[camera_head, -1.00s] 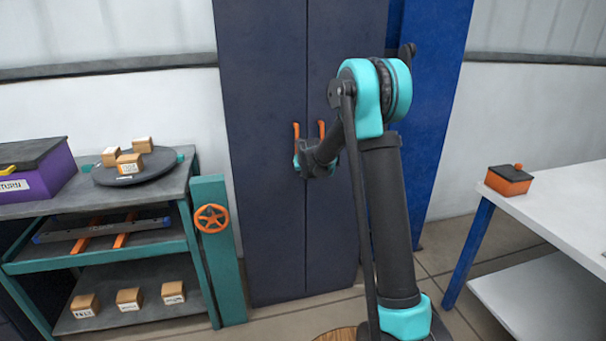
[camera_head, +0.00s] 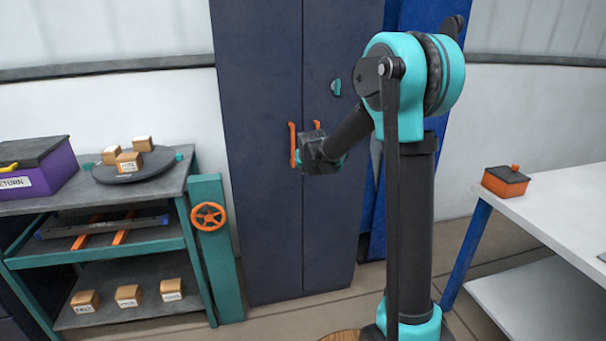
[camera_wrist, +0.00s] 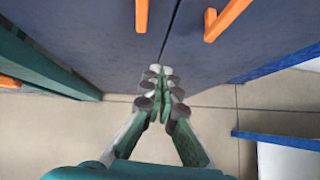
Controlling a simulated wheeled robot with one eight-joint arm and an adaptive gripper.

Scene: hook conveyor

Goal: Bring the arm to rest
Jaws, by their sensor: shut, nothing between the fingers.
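My arm stands in front of the dark blue cabinet (camera_head: 260,220), its upper link nearly upright and its forearm pointing down and left toward the doors. My gripper (camera_wrist: 162,76) shows in the wrist view with its green-padded fingers together and nothing between them. In the head view the fingers are hard to make out beyond the wrist, which overlaps the right orange door handle. The left orange handle (camera_head: 293,145) is clear. Both handles, left (camera_wrist: 142,15) and right (camera_wrist: 228,18), also show in the wrist view, apart from the fingertips. The cabinet doors look shut.
At left, a teal-framed shelf cart (camera_head: 120,249) holds a purple box (camera_head: 42,168), a round dark plate (camera_head: 136,172) and several small boxes. An orange handwheel (camera_head: 208,215) sits on a teal post. At right, a white table (camera_head: 556,208) carries an orange box (camera_head: 506,182).

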